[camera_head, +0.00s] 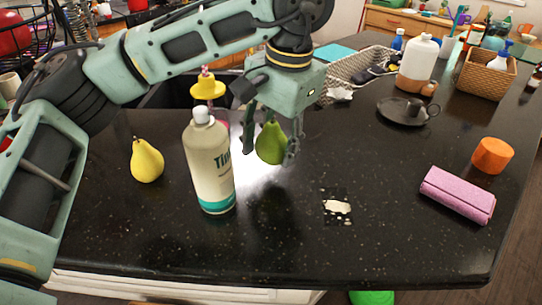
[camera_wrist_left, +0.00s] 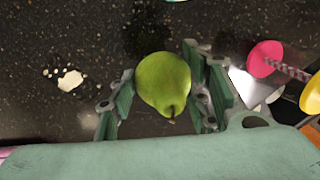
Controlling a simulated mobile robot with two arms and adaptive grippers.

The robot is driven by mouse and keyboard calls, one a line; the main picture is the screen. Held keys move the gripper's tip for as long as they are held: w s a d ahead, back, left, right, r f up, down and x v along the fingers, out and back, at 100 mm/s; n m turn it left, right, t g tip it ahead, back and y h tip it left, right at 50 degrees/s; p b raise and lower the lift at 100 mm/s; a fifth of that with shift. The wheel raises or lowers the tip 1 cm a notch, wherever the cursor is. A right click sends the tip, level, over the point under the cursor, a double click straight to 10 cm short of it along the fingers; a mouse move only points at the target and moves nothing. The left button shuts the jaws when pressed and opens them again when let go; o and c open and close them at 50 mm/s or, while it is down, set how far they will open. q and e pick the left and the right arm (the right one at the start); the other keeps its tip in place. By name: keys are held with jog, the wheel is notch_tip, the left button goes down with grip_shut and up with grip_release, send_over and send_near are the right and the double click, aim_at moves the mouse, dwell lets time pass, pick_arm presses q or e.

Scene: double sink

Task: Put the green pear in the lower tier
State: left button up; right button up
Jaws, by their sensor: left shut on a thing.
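The green pear (camera_head: 271,143) is between the fingers of my left gripper (camera_head: 268,150), which is shut on it. It appears to be held above the dark counter, behind and to the right of the white bottle. The left wrist view also shows the green pear (camera_wrist_left: 163,82) between the fingers, its stem towards the palm. A black wire basket (camera_head: 72,22) stands at the top left, cut off by the picture edge. It holds red round things (camera_head: 14,34), and its tiers are partly hidden by my left arm. My right gripper is not in view.
A yellow pear (camera_head: 147,160) and a white bottle (camera_head: 209,165) stand on the counter (camera_head: 290,240). A yellow-topped item (camera_head: 207,88) is by the sink. A pink case (camera_head: 458,194), an orange cup (camera_head: 492,155) and a dark candle holder (camera_head: 402,113) lie right. The front middle is mostly clear.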

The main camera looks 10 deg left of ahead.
aim_at(272, 163)
pick_arm(q)
jog(key=shift+s+a+f, duration=0.15)
jog(key=shift+a+f, duration=0.05)
jog(key=shift+f, duration=0.15)
notch_tip(272, 163, down, 4)
jog(key=shift+r+p, duration=0.25)
jog(key=shift+p, duration=0.25)
jog(key=shift+d+f, duration=0.1)
jog(key=shift+f, duration=0.05)
jog(key=o, duration=1.2)
jog(key=shift+o, duration=0.2)
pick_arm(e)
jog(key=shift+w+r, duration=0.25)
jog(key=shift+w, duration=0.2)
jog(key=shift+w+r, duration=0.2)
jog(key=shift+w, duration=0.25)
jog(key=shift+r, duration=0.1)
